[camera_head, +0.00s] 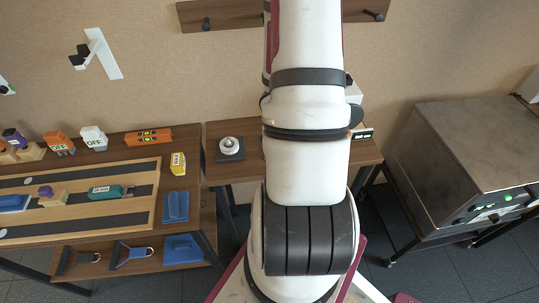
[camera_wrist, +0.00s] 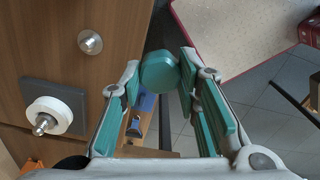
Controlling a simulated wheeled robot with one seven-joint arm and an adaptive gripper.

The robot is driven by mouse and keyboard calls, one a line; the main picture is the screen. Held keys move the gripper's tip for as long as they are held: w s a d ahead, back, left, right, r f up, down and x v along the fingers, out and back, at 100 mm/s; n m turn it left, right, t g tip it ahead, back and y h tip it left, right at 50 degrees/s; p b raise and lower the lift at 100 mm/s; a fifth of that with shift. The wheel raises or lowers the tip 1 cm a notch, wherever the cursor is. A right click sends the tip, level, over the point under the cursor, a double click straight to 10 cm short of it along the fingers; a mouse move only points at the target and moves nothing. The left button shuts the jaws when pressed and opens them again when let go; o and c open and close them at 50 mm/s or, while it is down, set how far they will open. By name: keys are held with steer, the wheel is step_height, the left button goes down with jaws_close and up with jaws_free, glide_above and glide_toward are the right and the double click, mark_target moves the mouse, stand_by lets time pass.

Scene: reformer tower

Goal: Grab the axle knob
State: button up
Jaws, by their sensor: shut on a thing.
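A teal round knob (camera_wrist: 159,72), which looks like the axle knob, sits between my fingertips in the wrist view. My gripper (camera_wrist: 161,85) is shut on it, with a teal-padded finger on each side. The knob appears clear of the wooden surface, to its right in the picture. A white roller (camera_wrist: 46,117) with a metal axle end stands on a grey square plate (camera_wrist: 68,93) at the left of the wrist view. The plate and roller also show in the head view (camera_head: 229,147). My gripper and the knob are hidden behind my arm in the head view.
A metal disc (camera_wrist: 90,42) lies on the wooden surface. A wooden table (camera_head: 208,205) at the left carries several blocks and a slotted board. A grey metal machine (camera_head: 462,130) stands at the right. A pale, red-edged panel (camera_wrist: 225,35) and tiled floor show beyond my fingers.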

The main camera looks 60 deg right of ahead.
steer(key=s+a+p, duration=0.4)
steer(key=s+p, duration=0.1)
steer(key=p, duration=0.2)
steer(key=shift+s+a+r, duration=0.3)
steer(key=shift+r, duration=0.15)
